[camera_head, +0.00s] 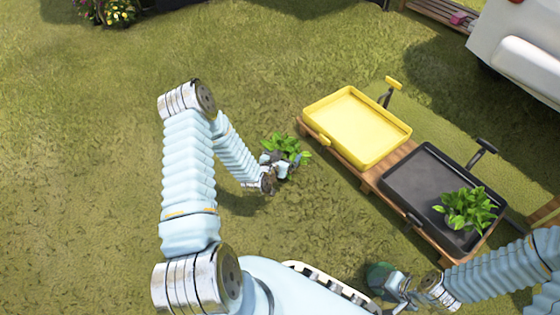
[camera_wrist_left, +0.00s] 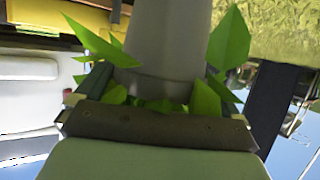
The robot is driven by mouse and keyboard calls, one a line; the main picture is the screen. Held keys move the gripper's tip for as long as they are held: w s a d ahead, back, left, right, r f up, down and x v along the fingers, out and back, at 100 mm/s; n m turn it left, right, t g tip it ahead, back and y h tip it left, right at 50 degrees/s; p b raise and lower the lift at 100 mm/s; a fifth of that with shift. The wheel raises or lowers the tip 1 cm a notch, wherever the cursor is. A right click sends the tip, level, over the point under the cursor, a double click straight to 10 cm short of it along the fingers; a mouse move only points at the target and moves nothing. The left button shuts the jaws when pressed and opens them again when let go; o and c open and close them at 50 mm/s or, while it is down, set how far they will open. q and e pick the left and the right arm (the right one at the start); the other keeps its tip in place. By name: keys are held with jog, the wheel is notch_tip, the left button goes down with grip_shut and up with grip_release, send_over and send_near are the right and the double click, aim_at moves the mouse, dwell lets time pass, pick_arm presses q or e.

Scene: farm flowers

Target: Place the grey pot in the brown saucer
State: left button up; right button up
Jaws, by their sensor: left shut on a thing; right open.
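My left gripper (camera_head: 284,166) is shut on the grey pot (camera_wrist_left: 163,45), which holds a leafy green plant (camera_head: 287,146). The plant is above the grass, left of the yellow tray; the gripper and leaves hide most of the pot in the head view. In the left wrist view the grey pot is close up, with leaves around it. My right gripper (camera_head: 397,291) is open at the bottom, beside a dark green rounded thing that is partly hidden. I cannot make out a brown saucer in either view.
A yellow tray (camera_head: 312,112) and a black tray (camera_head: 392,185) stand on a wooden pallet (camera_head: 370,177) at the right. Another leafy plant (camera_head: 468,208) stands in the black tray. A white vehicle (camera_head: 520,45) is at the upper right. Open grass lies at the left.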

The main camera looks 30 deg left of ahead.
pick_arm(q)
jog(key=shift+w+a+f+b, duration=0.55)
jog(key=shift+w+a+f, duration=0.35)
jog(key=shift+f, duration=0.75)
jog(key=shift+w+a+f+b, duration=0.6)
jog(key=shift+w+f, duration=0.35)
jog(key=shift+f, duration=0.75)
jog(key=shift+w+a+f+b, duration=0.45)
jog(key=shift+w+a+f, duration=0.45)
jog(key=shift+f, duration=0.75)
jog(key=shift+f, duration=0.15)
